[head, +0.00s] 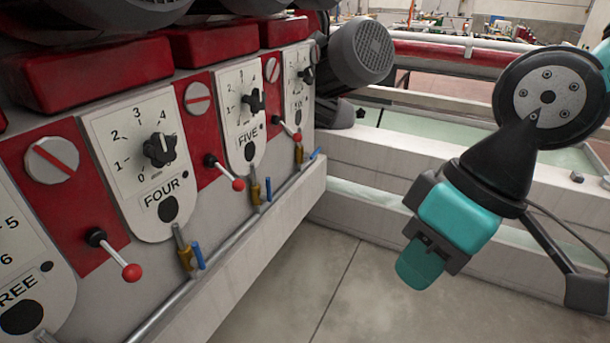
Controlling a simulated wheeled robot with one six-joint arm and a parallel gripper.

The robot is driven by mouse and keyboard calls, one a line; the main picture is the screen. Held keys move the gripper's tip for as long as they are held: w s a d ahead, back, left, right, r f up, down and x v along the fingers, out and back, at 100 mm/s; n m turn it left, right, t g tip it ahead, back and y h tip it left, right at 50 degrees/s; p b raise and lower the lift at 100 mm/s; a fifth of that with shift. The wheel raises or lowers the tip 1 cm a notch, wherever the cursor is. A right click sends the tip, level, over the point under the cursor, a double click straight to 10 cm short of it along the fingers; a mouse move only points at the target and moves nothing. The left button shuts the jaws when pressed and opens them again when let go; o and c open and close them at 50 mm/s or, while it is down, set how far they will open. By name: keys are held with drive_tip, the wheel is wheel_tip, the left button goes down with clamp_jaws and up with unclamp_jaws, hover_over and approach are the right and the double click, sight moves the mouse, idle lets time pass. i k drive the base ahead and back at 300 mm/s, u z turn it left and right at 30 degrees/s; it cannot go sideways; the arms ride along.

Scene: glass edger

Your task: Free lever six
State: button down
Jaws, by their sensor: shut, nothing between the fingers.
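The plate marked SIX (297,84), with a dial and black knob (307,75), is the farthest plate on the machine front. A lever with a red ball end (297,136) sticks out between the FIVE plate (240,108) and the SIX plate, slanting down to the right. I cannot tell whether it belongs to five or six. The far side of the SIX plate is cut off by the machine's end. My gripper (420,263) hangs at the right, pointing down and left over the floor, well apart from the levers. It is shut and empty.
Similar red-ball levers stand between FOUR and FIVE (238,184) and between THREE and FOUR (132,272). A pipe with brass and blue valves (254,192) runs below. A grey motor (362,50) juts out at the far end. Open floor (330,285) lies between gripper and machine.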

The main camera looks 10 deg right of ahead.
sight(296, 137)
drive_tip(key=k, duration=0.3)
drive_tip(key=z, duration=0.6)
drive_tip(key=i, duration=0.7)
drive_tip(key=z, duration=0.7)
drive_tip(key=i, duration=0.65)
drive_tip(key=u, duration=0.55)
drive_tip(key=i, duration=0.85)
drive_tip(key=u, duration=0.65)
